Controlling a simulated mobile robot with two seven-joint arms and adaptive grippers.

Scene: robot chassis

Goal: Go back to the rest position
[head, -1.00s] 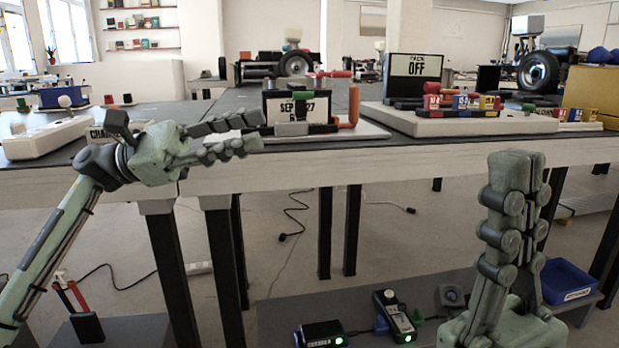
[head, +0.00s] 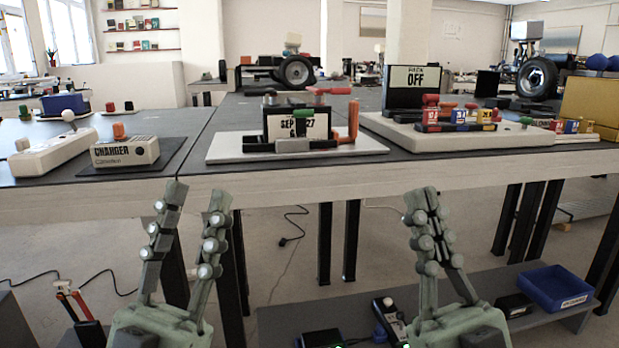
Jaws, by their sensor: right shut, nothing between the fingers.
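My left gripper (head: 192,198) points upward in front of the table's front edge, at the left of the head view. Its two fingers stand apart with nothing between them. My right gripper (head: 421,200) also points upward, right of the middle, below the table's front edge. Its fingers are together at the tips and hold nothing. Neither gripper touches anything that I can see.
The long table (head: 370,175) lies ahead. A low shelf (head: 450,312) holds a blue bin (head: 557,287) and small devices.

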